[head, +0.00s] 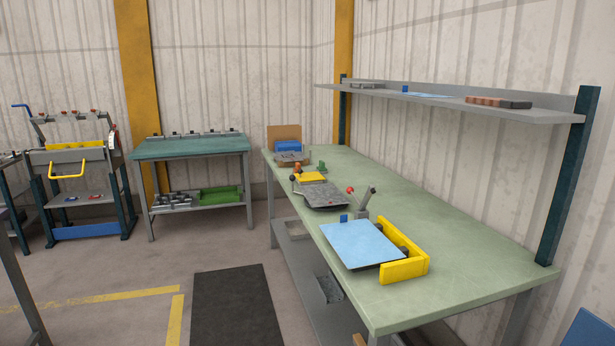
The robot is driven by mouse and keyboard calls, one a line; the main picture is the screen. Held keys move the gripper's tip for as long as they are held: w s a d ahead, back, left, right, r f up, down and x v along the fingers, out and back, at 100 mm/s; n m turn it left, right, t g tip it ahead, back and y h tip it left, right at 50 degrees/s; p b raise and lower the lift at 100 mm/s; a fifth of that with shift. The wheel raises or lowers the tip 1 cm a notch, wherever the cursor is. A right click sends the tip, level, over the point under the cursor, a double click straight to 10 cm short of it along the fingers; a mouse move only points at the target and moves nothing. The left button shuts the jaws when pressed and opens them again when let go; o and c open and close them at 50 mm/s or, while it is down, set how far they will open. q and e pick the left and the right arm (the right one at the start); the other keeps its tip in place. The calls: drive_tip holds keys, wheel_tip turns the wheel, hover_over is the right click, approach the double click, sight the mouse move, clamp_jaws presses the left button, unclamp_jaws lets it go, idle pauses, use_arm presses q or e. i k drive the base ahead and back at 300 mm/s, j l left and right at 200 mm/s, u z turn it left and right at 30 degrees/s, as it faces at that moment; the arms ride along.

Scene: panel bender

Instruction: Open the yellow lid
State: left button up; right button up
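Several yellow parts are in the head view, and I cannot tell for sure which one is the lid. A small flat yellow piece (310,177) lies on a dark grey device on the long green-topped bench (470,238). Nearer on the same bench, an upright yellow bracket (405,268) stands beside a light blue panel (361,243). At the far left, a yellow handle (66,175) hangs on the front of a grey machine (68,157). Neither of my grippers is in view.
A grey shelf (430,97) on dark posts overhangs the bench's right side. A second green-topped table (190,147) with a green bin (221,195) stands at the back. A dark mat (235,305) lies on the floor left of the bench. The floor around it is open.

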sight(311, 176)
drive_tip(key=i+j, duration=0.2)
drive_tip(key=i, duration=0.3)
drive_tip(key=i+j, duration=0.25)
drive_tip(key=i, duration=0.3)
drive_tip(key=i+j, duration=0.2)
drive_tip(key=i, duration=0.3)
drive_tip(key=i+j+z, duration=0.1)
drive_tip(key=i+j, duration=0.15)
drive_tip(key=i, duration=0.3)
drive_tip(key=i+j, duration=0.25)
drive_tip(key=i, duration=0.25)
drive_tip(key=i+j, duration=0.25)
drive_tip(key=i, duration=0.25)
drive_tip(key=i+j, duration=0.25)
drive_tip(key=i, duration=0.25)
drive_tip(key=i+j+z, duration=0.1)
drive_tip(key=i+j, duration=0.2)
drive_tip(key=i, duration=0.25)
